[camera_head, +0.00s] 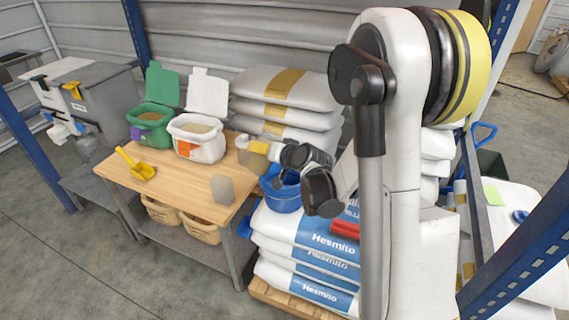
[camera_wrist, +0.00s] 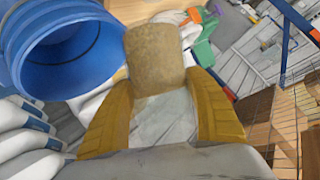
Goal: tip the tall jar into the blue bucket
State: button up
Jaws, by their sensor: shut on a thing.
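The tall jar (camera_wrist: 155,62) is clear, with tan grain-like material at its far end in the wrist view. My gripper (camera_wrist: 166,100) is shut on it, one yellow finger on each side. In the head view the jar (camera_head: 246,156) is small and partly covered by my gripper (camera_head: 261,149), above the table's right edge. The blue bucket (camera_head: 283,197) stands just below and right of the jar, partly behind my arm. In the wrist view the bucket (camera_wrist: 30,80) is left of the jar, its mouth visible. I see no material falling. The jar's exact tilt is unclear.
The wooden table (camera_head: 185,196) holds a green tub (camera_head: 151,121), a white tub (camera_head: 197,142), a yellow scoop (camera_head: 139,167) and a grey rounded piece (camera_head: 222,188). Stacked Hesmito sacks (camera_head: 303,263) lie beneath the bucket. More sacks (camera_head: 285,88) rise behind the table.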

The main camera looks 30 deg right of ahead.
jog(key=m+y, duration=0.2)
jog(key=shift+a+f+m+y, duration=0.2)
jog(key=shift+f+m+y, duration=0.1)
jog(key=shift+f+m, duration=0.1)
jog(key=f+m+b, duration=0.1)
jog(key=b, duration=0.1)
jog(key=shift+f+y+b, duration=0.15)
jog(key=shift+y+b, duration=0.2)
jog(key=shift+y, duration=0.05)
jog(key=f+m+y+b, duration=0.1)
jog(key=b, duration=0.1)
jog(key=shift+m+b, duration=0.3)
jog(key=shift+d+m+t+y+b, duration=0.4)
jog(key=shift+m+t+y, duration=0.2)
jog(key=shift+m+y, duration=0.4)
jog(key=shift+d+r+m+y, duration=0.1)
jog(key=shift+d+m+y, duration=0.25)
jog(key=shift+m, duration=0.35)
jog(key=shift+d+r+m+t+y, duration=0.35)
jog(key=shift+r+m+t, duration=0.2)
jog(key=shift+m, duration=0.35)
